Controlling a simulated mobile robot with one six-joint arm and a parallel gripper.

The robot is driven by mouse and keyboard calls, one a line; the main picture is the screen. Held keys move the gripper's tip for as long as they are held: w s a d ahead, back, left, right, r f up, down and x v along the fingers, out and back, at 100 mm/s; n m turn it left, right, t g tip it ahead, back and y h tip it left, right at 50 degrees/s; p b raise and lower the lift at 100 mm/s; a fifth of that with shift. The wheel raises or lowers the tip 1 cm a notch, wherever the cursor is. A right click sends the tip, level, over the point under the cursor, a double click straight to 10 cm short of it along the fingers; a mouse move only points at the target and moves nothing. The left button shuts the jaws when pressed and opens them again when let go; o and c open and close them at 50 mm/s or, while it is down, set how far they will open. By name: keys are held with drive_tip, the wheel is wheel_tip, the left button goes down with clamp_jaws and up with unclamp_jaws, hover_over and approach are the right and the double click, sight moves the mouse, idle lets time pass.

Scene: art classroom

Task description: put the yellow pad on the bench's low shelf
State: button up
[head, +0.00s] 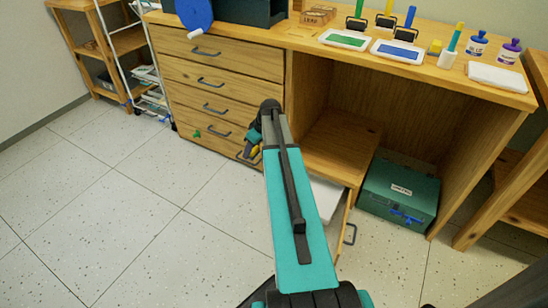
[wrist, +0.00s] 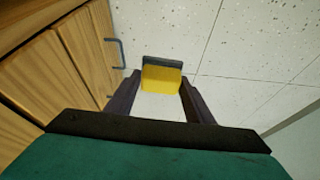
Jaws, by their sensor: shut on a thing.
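The yellow pad (wrist: 161,79) has a dark grey edge along its far side. My gripper (wrist: 160,88) is shut on it, with one dark finger on each side. In the head view, a small part of the yellow pad (head: 255,151) shows at my gripper (head: 250,147), low in front of the bench's drawers. The bench's low shelf (head: 340,140) is a wooden board in the opening right of the drawers. My arm crosses in front of its left part. The pad is outside the opening, left of the shelf.
Drawers (head: 218,85) with dark handles stand behind my gripper. A green case (head: 400,190) sits on the floor at right. Paint trays (head: 397,50) and bottles stand on the benchtop. Left floor is clear.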

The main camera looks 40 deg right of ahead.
drive_tip(key=w+a+r+m, duration=0.1)
drive_tip(key=w+a+r, duration=0.2)
drive_tip(key=a+r, duration=0.4)
drive_tip(key=w+a+r, duration=0.2)
drive_tip(key=a+r, duration=0.6)
drive_tip(key=a, duration=1)
drive_tip(key=w+a+r+m+h, duration=0.1)
drive_tip(key=w+a+r, duration=0.2)
drive_tip(key=a+r, duration=0.5)
drive_tip(key=a, duration=0.5)
drive_tip(key=shift+w+m, duration=0.3)
drive_tip(key=shift+w, duration=0.05)
